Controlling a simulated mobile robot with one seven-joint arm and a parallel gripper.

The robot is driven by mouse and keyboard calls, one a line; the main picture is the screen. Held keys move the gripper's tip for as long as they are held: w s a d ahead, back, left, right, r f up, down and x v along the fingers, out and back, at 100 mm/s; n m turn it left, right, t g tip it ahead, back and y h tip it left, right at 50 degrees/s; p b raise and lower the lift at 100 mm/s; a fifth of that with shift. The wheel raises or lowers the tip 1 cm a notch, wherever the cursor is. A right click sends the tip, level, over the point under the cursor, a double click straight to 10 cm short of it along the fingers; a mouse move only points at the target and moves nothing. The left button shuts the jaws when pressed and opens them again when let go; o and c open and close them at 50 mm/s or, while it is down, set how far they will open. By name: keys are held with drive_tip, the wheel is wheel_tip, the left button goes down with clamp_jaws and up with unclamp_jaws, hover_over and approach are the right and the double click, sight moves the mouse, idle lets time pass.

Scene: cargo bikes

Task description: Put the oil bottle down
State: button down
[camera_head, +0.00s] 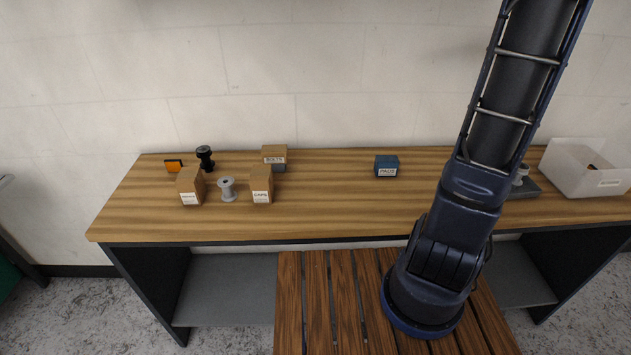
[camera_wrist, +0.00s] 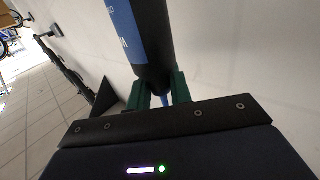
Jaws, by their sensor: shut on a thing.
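The oil bottle (camera_wrist: 150,45) is black with a blue label, and in the wrist view it extends up out of the top of the picture. My gripper (camera_wrist: 160,92) has green fingers, one on each side of the bottle's near end, and is shut on it. In the wrist view a pale wall is behind and to the right of the bottle, and no supporting surface shows under it. In the head view my arm covers the right part of the scene, and neither the gripper nor the bottle can be made out.
A wood-topped workbench (camera_head: 330,212) stands against the wall. Cardboard boxes (camera_head: 262,186), a black spool (camera_head: 205,158), a grey spool (camera_head: 227,190) and an orange item (camera_head: 173,165) stand at its left. A blue box (camera_head: 387,166) and white bin (camera_head: 578,175) are farther right. The middle is clear.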

drive_tip(key=w+a+r+n+t+y, duration=0.1)
drive_tip(key=a+r+n+t+y, duration=0.25)
drive_tip(key=a, duration=0.65)
drive_tip(key=a+r+n+t+y, duration=0.1)
drive_tip(key=a+r+n+y, duration=0.25)
drive_tip(key=a+y, duration=0.45)
drive_tip(key=s+a+n+g+y, duration=0.2)
drive_tip(key=a+n+y, duration=0.25)
drive_tip(key=a, duration=0.95)
drive_tip(key=s+a+n+g+y, duration=0.15)
drive_tip(key=a+n+y, duration=0.35)
drive_tip(key=a, duration=1)
drive_tip(key=s+a+f+n+g+y, duration=0.45)
drive_tip(key=a+f+g, duration=0.35)
drive_tip(key=a, duration=0.3)
drive_tip(key=s+a+f+n+g+y, duration=0.4)
drive_tip(key=s+a+f+n+g, duration=0.2)
drive_tip(key=a+f+g, duration=0.3)
wheel_tip(320, 180, down, 19)
drive_tip(key=a+t, duration=0.1)
drive_tip(key=shift+s, duration=0.1)
drive_tip(key=c, duration=1.6)
unclamp_jaws()
drive_tip(key=shift+f, duration=0.1)
drive_tip(key=shift+c, duration=0.2)
drive_tip(key=o, duration=0.4)
